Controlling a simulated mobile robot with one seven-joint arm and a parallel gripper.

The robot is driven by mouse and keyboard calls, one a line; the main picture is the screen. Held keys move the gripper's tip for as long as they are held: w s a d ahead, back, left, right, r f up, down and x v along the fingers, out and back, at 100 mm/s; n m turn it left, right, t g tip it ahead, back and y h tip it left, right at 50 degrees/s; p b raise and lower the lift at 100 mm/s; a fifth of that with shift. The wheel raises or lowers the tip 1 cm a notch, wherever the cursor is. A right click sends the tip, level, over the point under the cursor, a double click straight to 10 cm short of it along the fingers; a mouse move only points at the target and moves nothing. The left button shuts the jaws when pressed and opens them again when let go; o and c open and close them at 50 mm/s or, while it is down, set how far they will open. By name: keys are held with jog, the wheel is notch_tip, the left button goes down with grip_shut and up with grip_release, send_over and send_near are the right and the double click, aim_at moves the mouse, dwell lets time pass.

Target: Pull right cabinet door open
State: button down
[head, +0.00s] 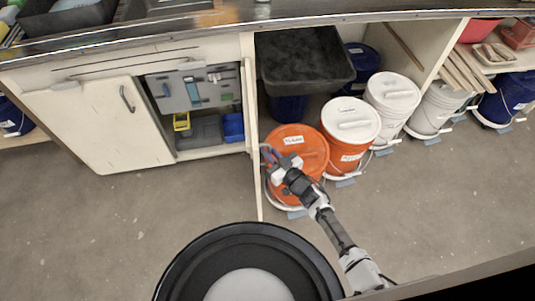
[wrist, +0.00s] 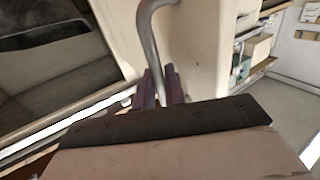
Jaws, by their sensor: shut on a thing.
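The right cabinet door (head: 255,160) stands swung out from the cabinet and shows nearly edge-on in the head view. Its pale face (wrist: 195,45) fills the middle of the wrist view. A curved grey handle (wrist: 148,38) is fixed to that face. My gripper (head: 268,155) is at the door's right side, near its outer edge. In the wrist view my gripper's purple fingers (wrist: 158,90) are shut on the lower part of the handle. The cabinet opening shows a grey tool panel (head: 195,88), a yellow bin (head: 181,121) and a blue bin (head: 233,127).
The left cabinet door (head: 95,125) looks closed. An orange bucket (head: 298,145) stands right of the open door, close under my gripper. Another orange bucket (head: 350,130) and white buckets (head: 392,95) stand further right. The floor (head: 120,220) in front of the left door is clear.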

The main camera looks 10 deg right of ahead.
jog(key=shift+w+a+r, duration=0.1)
jog(key=shift+w+r, duration=0.05)
jog(key=shift+r, duration=0.3)
jog(key=c, duration=1.6)
grip_release()
jog(key=shift+f, duration=0.15)
jog(key=shift+s, duration=0.2)
